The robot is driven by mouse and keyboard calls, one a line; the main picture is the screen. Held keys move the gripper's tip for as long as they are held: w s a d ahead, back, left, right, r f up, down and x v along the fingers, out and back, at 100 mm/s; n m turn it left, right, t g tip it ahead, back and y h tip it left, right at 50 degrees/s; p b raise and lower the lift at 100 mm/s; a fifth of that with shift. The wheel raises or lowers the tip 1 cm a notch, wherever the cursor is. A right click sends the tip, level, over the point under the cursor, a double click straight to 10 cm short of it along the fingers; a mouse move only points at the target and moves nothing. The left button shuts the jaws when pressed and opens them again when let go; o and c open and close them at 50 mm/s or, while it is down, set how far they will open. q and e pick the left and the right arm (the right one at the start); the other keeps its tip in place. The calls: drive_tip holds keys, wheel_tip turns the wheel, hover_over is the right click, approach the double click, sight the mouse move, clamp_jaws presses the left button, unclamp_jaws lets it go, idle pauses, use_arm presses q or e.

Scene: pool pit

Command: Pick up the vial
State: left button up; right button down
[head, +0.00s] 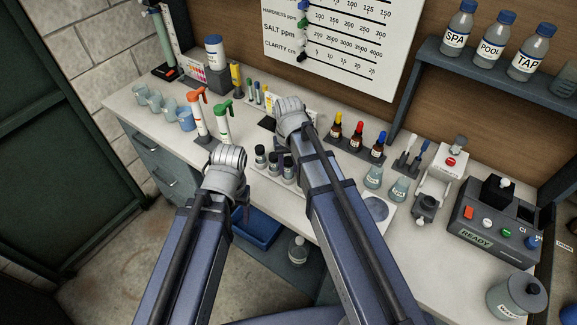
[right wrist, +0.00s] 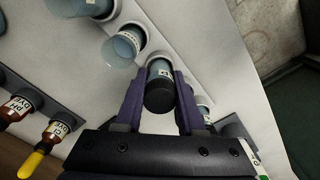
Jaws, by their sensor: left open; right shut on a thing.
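In the right wrist view, my right gripper (right wrist: 160,78) is shut on a vial (right wrist: 160,68), a small clear vial with a black cap and a pale label. The cap points toward the camera. In the head view, my right gripper (head: 291,118) is above the bench behind a row of black-capped vials (head: 274,161); its fingers and the held vial are mostly hidden by the arm. My left gripper (head: 226,158) is open and empty in front of the bench, left of that row; its fingertips are hard to make out.
Dropper bottles (head: 357,136) stand in a rack to the right of my right arm. A photometer (head: 492,222) is at the right. Orange and green-topped bottles (head: 223,122) stand left.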

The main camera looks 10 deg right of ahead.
wheel_tip(320, 180, up, 9)
drive_tip(key=p, duration=0.7)
drive_tip(key=shift+f+p, duration=0.15)
drive_tip(key=shift+p, duration=0.25)
drive_tip(key=shift+f, duration=0.2)
